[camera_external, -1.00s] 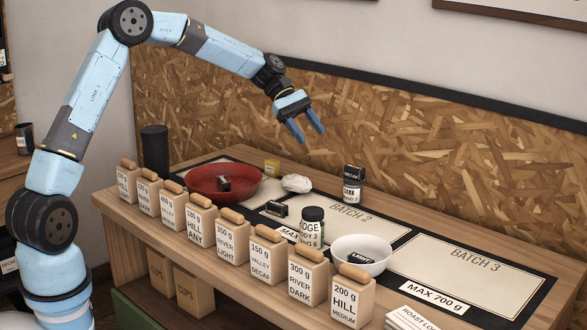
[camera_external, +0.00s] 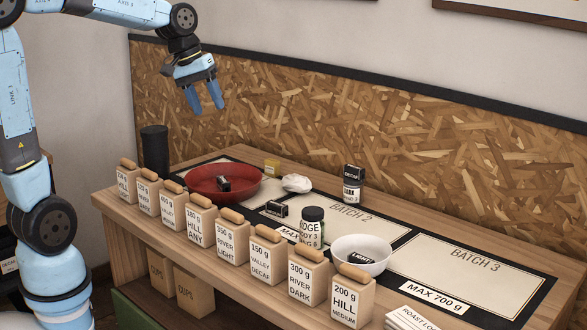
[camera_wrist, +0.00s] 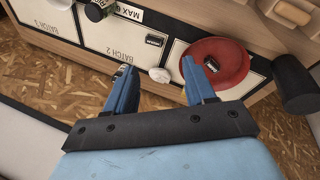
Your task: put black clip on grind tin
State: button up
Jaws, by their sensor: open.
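Several small black clip-like blocks with pale labels are in view; I cannot tell which one the task means. One block (camera_external: 277,209) lies on the mat between the red pan and the jar, also in the wrist view (camera_wrist: 154,40). One (camera_external: 223,184) is in the red pan, one (camera_external: 362,258) in the white bowl. A block marked DECAF (camera_external: 353,171) sits on a jar marked DARK (camera_external: 352,190). A dark-lidded jar (camera_external: 312,230) has a partly readable label. I cannot tell which is the grind tin. My gripper (camera_external: 206,100) is open and empty, high above the pan.
The red pan (camera_external: 255,187) stands at the left, with a crumpled white thing (camera_external: 297,183) and small yellow box (camera_external: 272,167) near it. Labelled bags (camera_external: 267,262) line the front edge. A dark cylinder (camera_external: 154,152) stands far left. The BATCH 3 area (camera_external: 470,265) is mostly clear.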

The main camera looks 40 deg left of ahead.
jog(key=s+a+f+m+t+y, duration=0.1)
jog(key=s+a, duration=0.3)
jog(key=s, duration=0.6)
jog(key=s+a+m+t+y, duration=0.1)
jog(key=s+a+m, duration=0.3)
jog(key=s, duration=0.6)
jog(key=shift+s+a+f+t+y, duration=0.25)
jog(key=shift+f+t+y, duration=0.05)
jog(key=shift+f+t, duration=0.1)
